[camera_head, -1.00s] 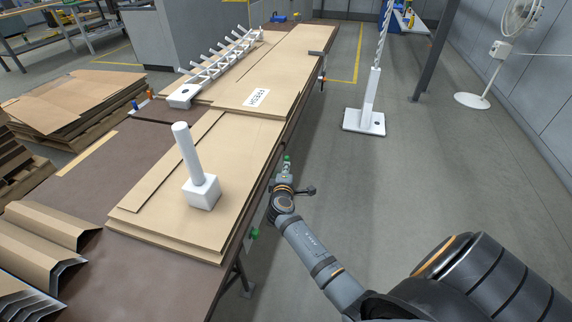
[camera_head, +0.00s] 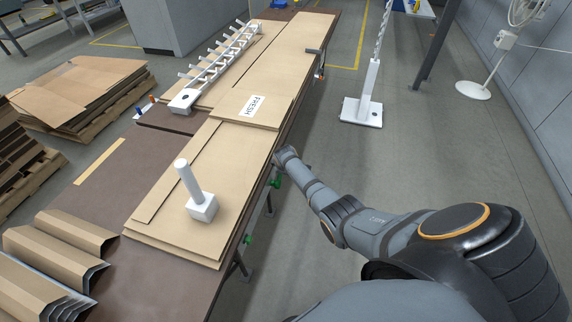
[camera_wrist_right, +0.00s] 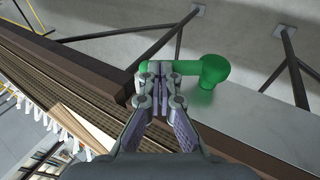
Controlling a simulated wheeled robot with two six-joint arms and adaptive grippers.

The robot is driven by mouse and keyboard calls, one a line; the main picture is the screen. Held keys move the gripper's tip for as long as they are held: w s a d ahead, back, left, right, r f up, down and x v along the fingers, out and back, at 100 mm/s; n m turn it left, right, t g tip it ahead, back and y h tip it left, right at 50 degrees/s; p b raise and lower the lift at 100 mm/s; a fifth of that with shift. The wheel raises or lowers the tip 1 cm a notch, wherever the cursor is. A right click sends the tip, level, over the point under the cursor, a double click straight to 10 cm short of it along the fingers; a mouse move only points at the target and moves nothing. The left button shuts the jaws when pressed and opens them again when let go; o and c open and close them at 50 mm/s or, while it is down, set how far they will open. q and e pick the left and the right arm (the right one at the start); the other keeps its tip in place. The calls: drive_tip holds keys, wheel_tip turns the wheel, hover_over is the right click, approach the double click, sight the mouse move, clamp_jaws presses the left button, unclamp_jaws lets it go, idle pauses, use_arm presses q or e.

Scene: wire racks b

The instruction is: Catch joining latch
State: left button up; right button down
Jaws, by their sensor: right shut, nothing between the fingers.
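A green handle with a round knob (camera_wrist_right: 213,71) shows in the right wrist view, mounted on a pale rail. My right gripper (camera_wrist_right: 160,76) is shut and empty. Its fingertips overlap the left, bar-like part of the handle; I cannot tell whether they touch it. In the head view my right arm reaches along the long table's right side, and its fingers are hidden there. Green knobs show on that side, one beside my wrist (camera_head: 277,182) and one nearer (camera_head: 247,239). Which of these is the joining latch is unclear. My left gripper is out of view.
Cardboard sheets (camera_head: 180,235) cover the table, with a white post on a block (camera_head: 202,207) and a white rack (camera_head: 228,55) on them. A white stand (camera_head: 362,112) is on the floor to the right. The floor between it and the table is clear.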

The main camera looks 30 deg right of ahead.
drive_tip(key=f+g+y+b, duration=0.1)
drive_tip(key=b, duration=0.1)
drive_tip(key=w+d+g+y+b, duration=0.1)
drive_tip(key=shift+w+f+b, duration=0.1)
drive_tip(key=shift+f+b, duration=0.25)
drive_tip(key=shift+b, duration=0.05)
drive_tip(key=shift+f+b, duration=0.25)
drive_tip(key=shift+b, duration=0.1)
drive_tip(key=shift+w+d+f+b, duration=0.25)
drive_tip(key=shift+d+f+b, duration=0.1)
drive_tip(key=shift+b, duration=0.55)
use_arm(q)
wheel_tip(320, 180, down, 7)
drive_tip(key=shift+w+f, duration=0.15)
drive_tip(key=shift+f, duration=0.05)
use_arm(e)
drive_tip(key=shift+d, duration=0.1)
drive_tip(key=shift+w, duration=0.1)
